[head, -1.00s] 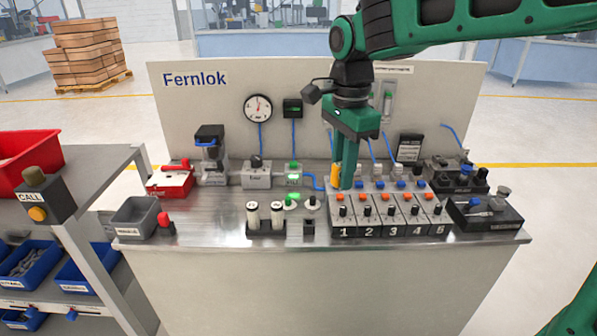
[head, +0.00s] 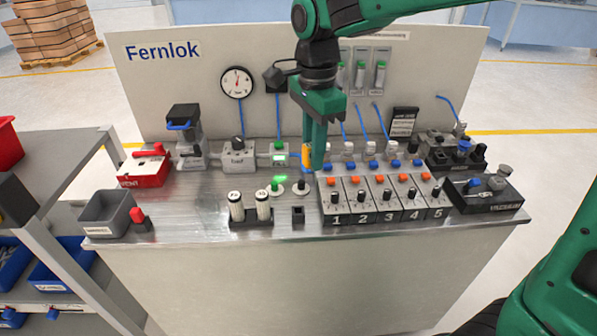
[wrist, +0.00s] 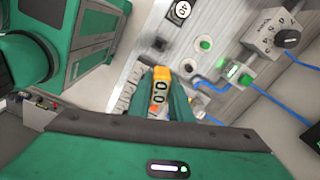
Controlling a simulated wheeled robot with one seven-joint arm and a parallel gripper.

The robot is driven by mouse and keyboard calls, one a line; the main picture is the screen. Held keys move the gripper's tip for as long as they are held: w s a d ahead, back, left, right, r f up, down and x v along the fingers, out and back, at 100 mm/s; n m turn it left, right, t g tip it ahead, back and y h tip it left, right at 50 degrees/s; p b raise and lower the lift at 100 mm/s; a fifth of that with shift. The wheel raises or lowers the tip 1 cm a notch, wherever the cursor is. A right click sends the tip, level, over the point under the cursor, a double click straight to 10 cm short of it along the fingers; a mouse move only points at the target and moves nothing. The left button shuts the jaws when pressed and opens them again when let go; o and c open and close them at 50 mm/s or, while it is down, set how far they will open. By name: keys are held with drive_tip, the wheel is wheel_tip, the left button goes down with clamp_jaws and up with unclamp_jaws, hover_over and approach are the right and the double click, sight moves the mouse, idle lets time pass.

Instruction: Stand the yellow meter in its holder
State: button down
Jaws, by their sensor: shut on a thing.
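The yellow meter (head: 307,156) is held between the fingers of my gripper (head: 317,163), above the steel bench left of the numbered units. In the wrist view my gripper (wrist: 164,76) grips the yellow meter (wrist: 160,92), whose face reads 0.0. The fingers partly cover it in the head view. A small black block with a square opening (head: 298,214) sits near the bench's front edge and looks like the holder. It appears empty. A dark square (wrist: 160,45) beyond the meter in the wrist view is probably the same block.
A black rack with two white cylinders (head: 250,210) stands left of the block. A green-lit button (head: 277,184) and a black knob (head: 301,187) are behind it. Units numbered 1 to 5 (head: 336,218) fill the right. A grey bin (head: 106,212) stands at left.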

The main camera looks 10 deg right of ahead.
drive_tip(key=shift+s+a+f, duration=0.35)
drive_tip(key=shift+a+f, duration=0.2)
drive_tip(key=shift+f, duration=1.05)
drive_tip(key=shift+s+a+f, duration=0.3)
drive_tip(key=shift+a+f, duration=0.25)
drive_tip(key=shift+f, duration=1.1)
drive_tip(key=shift+s+a+f, duration=0.35)
drive_tip(key=shift+a+f, duration=0.2)
drive_tip(key=shift+f, duration=1.05)
drive_tip(key=shift+f, duration=0.95)
drive_tip(key=c, duration=1.5)
unclamp_jaws()
drive_tip(key=shift+s, duration=0.1)
drive_tip(key=shift+c, duration=0.2)
wheel_tip(320, 180, up, 9)
